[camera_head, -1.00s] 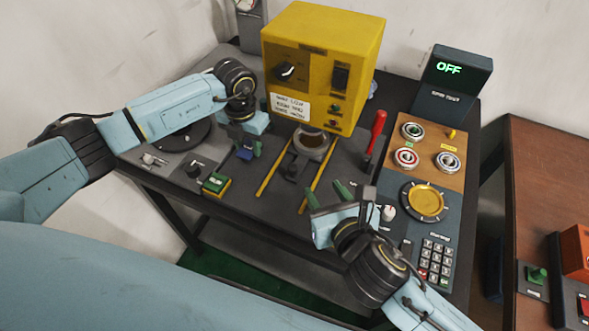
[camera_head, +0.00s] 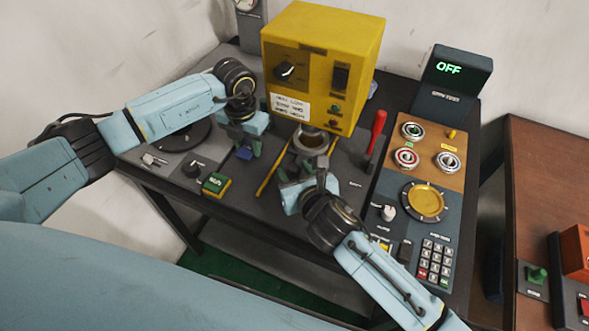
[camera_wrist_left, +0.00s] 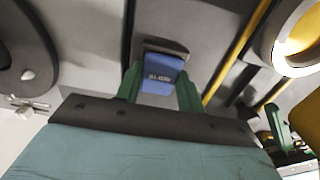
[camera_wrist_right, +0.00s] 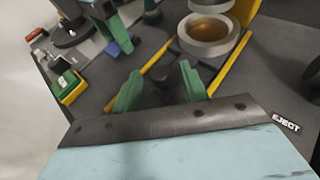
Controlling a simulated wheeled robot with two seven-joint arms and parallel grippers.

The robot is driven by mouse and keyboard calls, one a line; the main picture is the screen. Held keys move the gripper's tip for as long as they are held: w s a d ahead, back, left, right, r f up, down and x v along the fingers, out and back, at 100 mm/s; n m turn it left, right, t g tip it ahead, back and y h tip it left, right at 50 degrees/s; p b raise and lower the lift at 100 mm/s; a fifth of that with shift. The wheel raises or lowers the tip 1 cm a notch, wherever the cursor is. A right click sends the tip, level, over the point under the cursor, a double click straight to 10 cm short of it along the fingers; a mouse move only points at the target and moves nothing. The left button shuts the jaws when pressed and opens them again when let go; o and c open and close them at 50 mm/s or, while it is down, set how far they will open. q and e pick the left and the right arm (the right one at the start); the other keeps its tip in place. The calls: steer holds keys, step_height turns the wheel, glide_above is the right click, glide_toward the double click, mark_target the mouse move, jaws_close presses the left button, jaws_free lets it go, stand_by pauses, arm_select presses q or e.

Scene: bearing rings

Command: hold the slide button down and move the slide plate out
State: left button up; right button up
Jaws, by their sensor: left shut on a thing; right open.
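The blue slide button (camera_wrist_left: 160,75) sits between the green fingers of my left gripper (camera_wrist_left: 159,92) in the left wrist view. My left gripper (camera_head: 248,147) is shut on it; in the head view the blue button (camera_head: 244,153) shows just below the fingers. The slide plate carries a grey ring (camera_wrist_right: 208,32) with a gold-brown centre between two yellow rails; the ring also shows in the head view (camera_head: 311,137). My right gripper (camera_wrist_right: 159,82) is open in front of the ring, its fingers either side of a dark part that is hard to make out.
The yellow machine (camera_head: 318,65) stands behind the slide. A green-and-yellow button (camera_head: 215,183) and a dark knob (camera_head: 192,171) lie to the left. A red-handled lever (camera_head: 377,132), bearing rings and a keypad (camera_head: 434,262) lie to the right.

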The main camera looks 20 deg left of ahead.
arm_select(q)
steer(key=shift+s+f, duration=0.1)
steer(key=shift+f, duration=0.1)
arm_select(e)
steer(key=shift+w+a+f, duration=0.1)
steer(key=shift+w+a, duration=0.05)
steer(key=shift+w, duration=0.05)
jaws_close()
steer(key=shift+s, duration=0.1)
steer(key=s, duration=0.5)
steer(key=s+a, duration=0.1)
steer(key=s, duration=0.9)
steer(key=shift+a, duration=0.15)
steer(key=shift+s, duration=0.1)
jaws_free()
